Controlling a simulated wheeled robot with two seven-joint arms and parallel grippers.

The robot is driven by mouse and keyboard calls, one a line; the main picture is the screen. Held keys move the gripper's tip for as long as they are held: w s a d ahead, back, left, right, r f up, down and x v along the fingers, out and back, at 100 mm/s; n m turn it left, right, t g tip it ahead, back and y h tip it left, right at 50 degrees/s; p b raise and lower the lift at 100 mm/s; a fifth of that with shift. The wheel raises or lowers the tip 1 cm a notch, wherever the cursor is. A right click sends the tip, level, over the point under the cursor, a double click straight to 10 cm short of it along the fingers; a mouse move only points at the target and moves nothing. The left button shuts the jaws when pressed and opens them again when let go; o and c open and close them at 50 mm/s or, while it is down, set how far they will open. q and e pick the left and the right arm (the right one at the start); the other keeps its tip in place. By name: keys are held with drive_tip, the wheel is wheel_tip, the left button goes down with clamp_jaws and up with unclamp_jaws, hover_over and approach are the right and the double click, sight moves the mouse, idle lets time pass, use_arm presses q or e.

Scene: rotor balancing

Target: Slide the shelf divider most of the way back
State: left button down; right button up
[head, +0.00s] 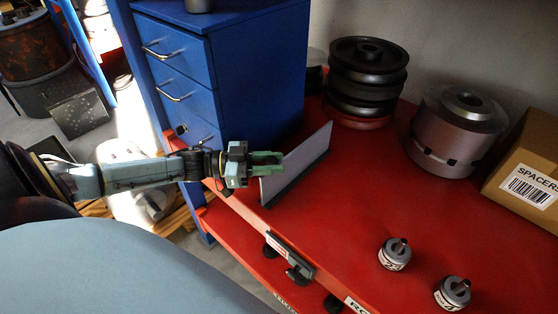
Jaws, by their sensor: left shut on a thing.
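The shelf divider (302,160) is a thin grey upright plate on a dark foot, standing on the red shelf (345,232). It runs from the shelf's front edge back toward the dark discs. My left gripper (268,160) comes in from the left and is shut on the divider's front end. The fingers hide a small part of that end. My right gripper does not show.
Dark stacked discs (368,75) stand behind the divider. A grey metal rotor (458,130) and a cardboard spacers box (528,172) are at the right. Two small labelled weights (394,254), (453,293) stand near the front. A blue drawer cabinet (262,75) is at the left.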

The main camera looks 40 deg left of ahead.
use_arm(q)
drive_tip(key=c, duration=1.1)
unclamp_jaws()
drive_tip(key=v, duration=1.3)
drive_tip(key=shift+s+a, duration=0.1)
drive_tip(key=shift+s, duration=0.1)
